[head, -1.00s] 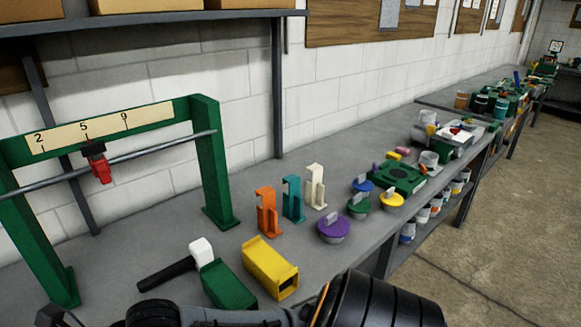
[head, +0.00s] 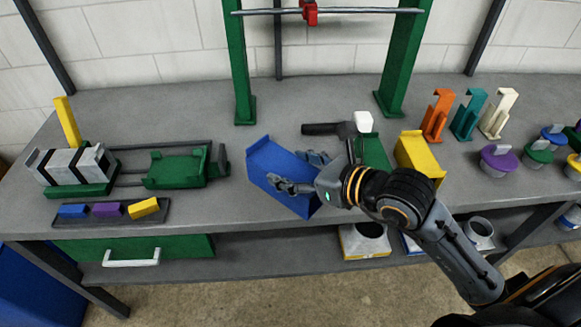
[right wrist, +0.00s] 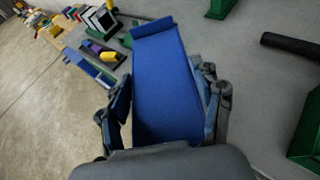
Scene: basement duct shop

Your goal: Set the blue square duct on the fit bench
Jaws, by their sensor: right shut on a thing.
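The blue square duct (head: 268,160) is at the middle of the grey bench (head: 200,115) in the head view, slanted, its near end over the front edge. I cannot tell whether it touches the bench top. My right gripper (head: 296,172) is shut on the duct near its near end. In the right wrist view the duct (right wrist: 165,80) runs away from the palm, with the fingers (right wrist: 165,105) along both sides. A raised lip shows at its far end. My left gripper is not in view.
A green frame with a rod (head: 243,60) stands behind the duct. A green sliding fixture (head: 178,168) is to the left. A black-handled mallet (head: 325,128), green duct (head: 374,150) and yellow duct (head: 418,155) are close on the right. Bench top left of the duct is partly clear.

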